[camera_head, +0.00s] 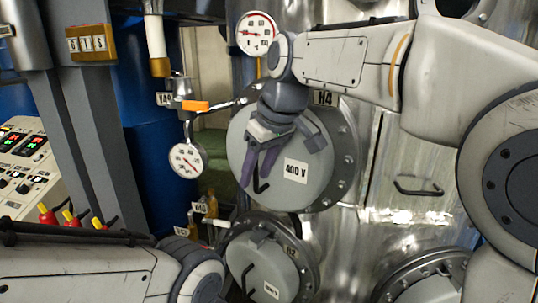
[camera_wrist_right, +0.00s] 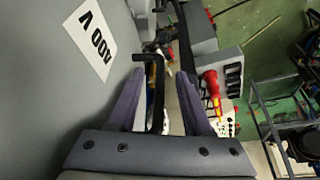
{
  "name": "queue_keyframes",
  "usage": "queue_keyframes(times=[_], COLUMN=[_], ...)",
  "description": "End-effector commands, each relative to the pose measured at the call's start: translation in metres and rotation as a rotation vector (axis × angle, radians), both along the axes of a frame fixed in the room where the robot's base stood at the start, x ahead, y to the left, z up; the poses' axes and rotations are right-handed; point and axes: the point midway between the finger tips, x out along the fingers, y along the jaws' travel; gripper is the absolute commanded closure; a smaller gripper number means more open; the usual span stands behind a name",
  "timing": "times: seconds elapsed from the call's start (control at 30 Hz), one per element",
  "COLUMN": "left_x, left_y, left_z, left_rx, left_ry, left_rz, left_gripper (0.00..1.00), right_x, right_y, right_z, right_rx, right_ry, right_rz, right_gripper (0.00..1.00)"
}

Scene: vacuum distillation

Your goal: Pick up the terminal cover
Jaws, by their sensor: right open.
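The terminal cover (camera_head: 305,140) is a round grey lid labelled "400 V" on a bolted flange, and it appears closed. Its grey face with the label also fills the left of the right wrist view (camera_wrist_right: 55,90). A black bar handle (camera_wrist_right: 155,95) stands out from it, and its lower bend (camera_head: 262,188) shows in the head view. My right gripper (camera_head: 254,180) is open, fingers pointing down in front of the cover. In the right wrist view the handle lies between its two purple fingers (camera_wrist_right: 158,95), with gaps visible. My left gripper is out of view.
Two round gauges (camera_head: 257,33) (camera_head: 186,160) and an orange-handled valve (camera_head: 195,106) are near the cover's left. A lower round lid (camera_head: 262,268) sits below. A control panel (camera_head: 28,165) is at far left. A second bar handle (camera_head: 418,190) is right.

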Motion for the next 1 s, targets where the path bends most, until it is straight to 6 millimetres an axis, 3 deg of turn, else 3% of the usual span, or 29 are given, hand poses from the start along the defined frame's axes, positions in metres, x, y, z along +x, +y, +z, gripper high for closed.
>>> queue_keyframes(times=[0.13,0.37,0.5,1.0], left_x=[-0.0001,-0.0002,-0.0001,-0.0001], left_y=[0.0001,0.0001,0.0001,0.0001], left_z=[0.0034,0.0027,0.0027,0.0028], left_rx=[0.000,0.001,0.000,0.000], left_ry=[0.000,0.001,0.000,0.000], left_rz=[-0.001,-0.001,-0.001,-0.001], left_gripper=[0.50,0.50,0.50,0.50], right_x=[0.0030,0.0037,0.0036,0.0035], right_y=[0.0032,0.0036,0.0034,0.0033], right_z=[-0.0117,-0.0131,-0.0130,-0.0125], right_rx=[0.000,0.001,0.001,0.001], right_ry=[0.001,-0.001,-0.001,-0.002], right_rz=[0.000,0.000,0.000,0.000], right_gripper=[0.50,0.50,1.00,1.00])
